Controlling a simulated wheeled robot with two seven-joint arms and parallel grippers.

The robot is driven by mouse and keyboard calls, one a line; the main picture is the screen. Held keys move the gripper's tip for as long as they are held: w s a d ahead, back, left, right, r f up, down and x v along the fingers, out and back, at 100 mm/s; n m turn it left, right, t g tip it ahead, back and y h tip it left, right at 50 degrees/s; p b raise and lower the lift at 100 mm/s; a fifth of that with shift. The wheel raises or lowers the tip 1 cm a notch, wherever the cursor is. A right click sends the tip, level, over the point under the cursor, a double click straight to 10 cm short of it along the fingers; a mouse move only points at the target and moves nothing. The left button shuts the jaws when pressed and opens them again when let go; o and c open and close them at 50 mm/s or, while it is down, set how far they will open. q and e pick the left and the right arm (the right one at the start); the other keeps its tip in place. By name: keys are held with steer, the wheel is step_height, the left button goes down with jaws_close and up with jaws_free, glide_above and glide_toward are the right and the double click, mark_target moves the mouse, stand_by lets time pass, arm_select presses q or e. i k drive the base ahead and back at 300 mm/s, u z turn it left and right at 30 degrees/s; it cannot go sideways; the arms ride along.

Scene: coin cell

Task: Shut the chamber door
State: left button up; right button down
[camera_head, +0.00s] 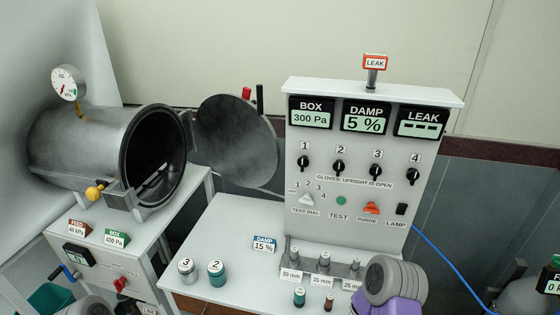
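The chamber (75,145) is a grey metal cylinder lying on its side at the left, with its dark round mouth facing right. Its door (237,140) is a round grey disc standing open to the right of the mouth, clearly apart from most of the rim. A hinge-like part joins them near the rim's far side. A black upright handle (260,97) and a red part (246,92) show above the door's top edge. A yellow knob (95,192) sits low on the chamber's front. Neither of my grippers shows; a grey and purple arm part of mine is at the lower right.
A control panel (365,170) with displays and knobs stands right of the door. Two numbered canisters, 3 (187,270) and 2 (216,273), stand on the white bench (218,232). A gauge (68,82) rises above the chamber. A blue hose (445,255) runs at right.

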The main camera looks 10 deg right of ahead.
mark_target(234, 135)
steer(key=z, duration=0.45)
steer(key=i, duration=0.3)
steer(key=z, duration=3)
steer(key=k, duration=0.6)
steer(key=u, duration=1.05)
